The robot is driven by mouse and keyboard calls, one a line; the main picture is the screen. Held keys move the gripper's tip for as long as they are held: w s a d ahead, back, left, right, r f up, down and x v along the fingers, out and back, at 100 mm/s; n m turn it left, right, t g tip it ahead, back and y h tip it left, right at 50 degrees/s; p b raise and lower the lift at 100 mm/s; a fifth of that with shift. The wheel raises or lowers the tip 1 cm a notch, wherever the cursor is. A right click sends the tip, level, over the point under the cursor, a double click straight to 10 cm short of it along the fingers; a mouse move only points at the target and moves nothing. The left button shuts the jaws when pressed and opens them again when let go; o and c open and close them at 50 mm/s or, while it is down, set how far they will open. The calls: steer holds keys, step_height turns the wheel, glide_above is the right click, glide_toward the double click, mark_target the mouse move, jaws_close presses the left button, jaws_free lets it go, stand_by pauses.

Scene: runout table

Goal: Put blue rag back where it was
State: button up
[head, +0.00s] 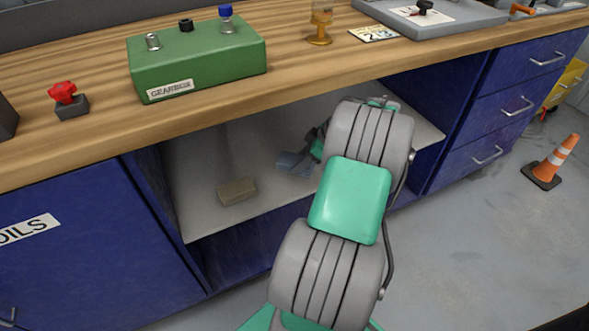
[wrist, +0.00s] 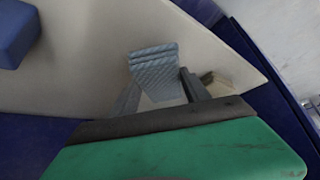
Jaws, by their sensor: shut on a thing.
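The blue rag (head: 293,163) is a folded, grey-blue cloth over the pale shelf (head: 200,155) inside the open bay of the blue bench. In the wrist view the rag (wrist: 153,70) shows its ribbed, stacked folds between the two grey fingers. My gripper (wrist: 158,92) is shut on the rag. In the head view, my arm reaches into the bay and hides most of the gripper. I cannot tell whether the rag touches the shelf.
A tan block (head: 236,191) lies on the shelf left of the rag; a blue block-like thing (wrist: 15,32) shows at the wrist view's upper left. The wooden worktop (head: 290,85) overhangs the bay, carrying a green gearbox (head: 195,58). An orange cone (head: 552,162) stands on the floor.

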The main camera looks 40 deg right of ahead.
steer(key=shift+w+a+f, duration=0.1)
steer(key=shift+w+a, duration=0.35)
steer(key=shift+w, duration=0.35)
steer(key=shift+w+a+f, duration=0.1)
steer(key=shift+w+f, duration=0.05)
steer(key=shift+w, duration=0.05)
steer(key=shift+f+b, duration=0.95)
steer(key=shift+f, duration=0.7)
steer(key=o, duration=1.3)
steer(key=shift+s+r, duration=0.1)
steer(key=shift+r, duration=0.35)
steer(key=p+v, duration=0.2)
steer(key=v, duration=0.5)
steer(key=shift+f+p, duration=0.1)
steer(key=shift+p, duration=0.3)
